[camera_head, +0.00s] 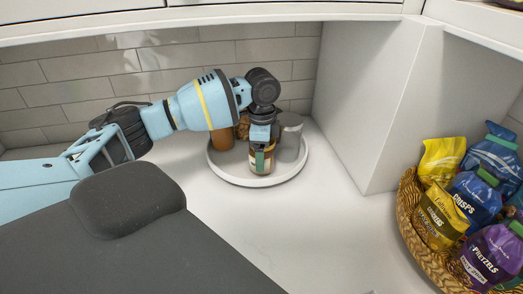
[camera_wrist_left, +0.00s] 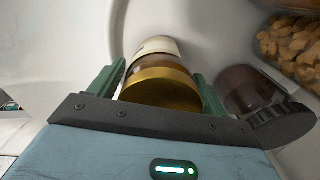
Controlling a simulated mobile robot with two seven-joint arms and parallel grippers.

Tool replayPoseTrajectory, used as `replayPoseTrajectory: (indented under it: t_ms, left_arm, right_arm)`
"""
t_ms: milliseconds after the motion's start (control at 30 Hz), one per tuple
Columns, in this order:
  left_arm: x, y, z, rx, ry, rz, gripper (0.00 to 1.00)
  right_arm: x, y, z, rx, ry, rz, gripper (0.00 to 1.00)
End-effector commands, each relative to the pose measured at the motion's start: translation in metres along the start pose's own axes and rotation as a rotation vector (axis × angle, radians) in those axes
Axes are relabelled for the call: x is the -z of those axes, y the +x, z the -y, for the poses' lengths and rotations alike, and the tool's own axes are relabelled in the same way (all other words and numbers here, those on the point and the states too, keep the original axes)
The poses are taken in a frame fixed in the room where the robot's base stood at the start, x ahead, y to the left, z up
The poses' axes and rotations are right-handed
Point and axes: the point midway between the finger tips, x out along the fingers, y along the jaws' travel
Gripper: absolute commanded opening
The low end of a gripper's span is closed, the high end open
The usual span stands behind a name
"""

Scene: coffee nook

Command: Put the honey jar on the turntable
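The honey jar (camera_head: 259,163), with a pale label, is upright at the front of the round white turntable (camera_head: 235,178). I cannot tell whether its base fully rests there. My left gripper (camera_head: 262,146) points down over it. In the left wrist view, the jar's gold lid (camera_wrist_left: 162,88) sits between the green fingers of the gripper (camera_wrist_left: 158,82). The fingers lie close against both sides and appear shut on the jar. The turntable's pale surface (camera_wrist_left: 215,45) surrounds the jar there. My right gripper is not in view.
A brown jar (camera_head: 222,139) and a grey container (camera_head: 291,125) stand on the turntable. The wrist view shows a dark-lidded jar (camera_wrist_left: 250,90) beside the right finger and a container of brown pieces (camera_wrist_left: 295,45). A snack basket (camera_head: 415,235) stands right, beyond a white wall panel (camera_head: 365,100).

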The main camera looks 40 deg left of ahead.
Motion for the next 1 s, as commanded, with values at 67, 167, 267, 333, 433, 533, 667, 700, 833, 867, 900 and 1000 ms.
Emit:
replayPoseTrajectory:
  t_ms: [67,167,267,333,433,533,667,700,833,867,900,1000]
  left_arm:
    - [0.0,0.0,0.0,-0.001,0.0,0.0,0.86]
    - [0.0,0.0,0.0,-0.001,0.0,0.0,0.86]
    - [0.0,0.0,0.0,-0.001,0.0,0.0,0.86]
    - [0.0,0.0,0.0,-0.001,0.0,0.0,0.86]
    - [0.0,-0.004,0.0,-0.001,0.0,0.0,0.86]
    - [0.001,-0.017,0.0,0.0,0.0,-0.002,0.86]
    - [0.001,-0.042,0.0,0.003,0.0,-0.004,0.86]
    - [0.001,-0.05,0.001,0.003,0.0,-0.004,0.86]
    - [0.001,-0.077,0.0,0.002,0.0,-0.004,0.86]
    - [0.001,-0.083,0.001,0.001,0.0,-0.003,0.86]
    - [0.001,-0.089,0.0,0.001,0.0,-0.003,0.86]
    - [0.001,-0.104,0.001,0.0,0.0,-0.003,0.86]
  right_arm:
    - [0.0,0.0,0.0,0.0,0.0,0.0,0.26]
    - [0.0,0.0,0.0,0.0,0.0,0.0,0.26]
    - [0.0,0.0,-0.001,0.0,-0.001,0.0,0.26]
    - [0.0,0.0,-0.001,0.0,-0.002,0.001,0.26]
    - [-0.001,0.0,-0.001,0.0,-0.002,0.002,0.26]
    - [0.001,0.0,-0.001,-0.001,-0.003,-0.001,0.26]
    - [0.003,0.0,-0.002,-0.001,-0.004,-0.006,0.26]
    - [0.004,0.0,-0.002,-0.002,-0.005,-0.008,0.26]
    - [0.006,-0.001,-0.002,-0.002,-0.005,-0.012,0.26]
    - [0.007,-0.001,-0.002,-0.002,-0.006,-0.013,0.26]
    - [0.007,-0.001,-0.002,-0.002,-0.006,-0.014,0.26]
    - [0.008,-0.001,-0.002,-0.003,-0.006,-0.016,0.26]
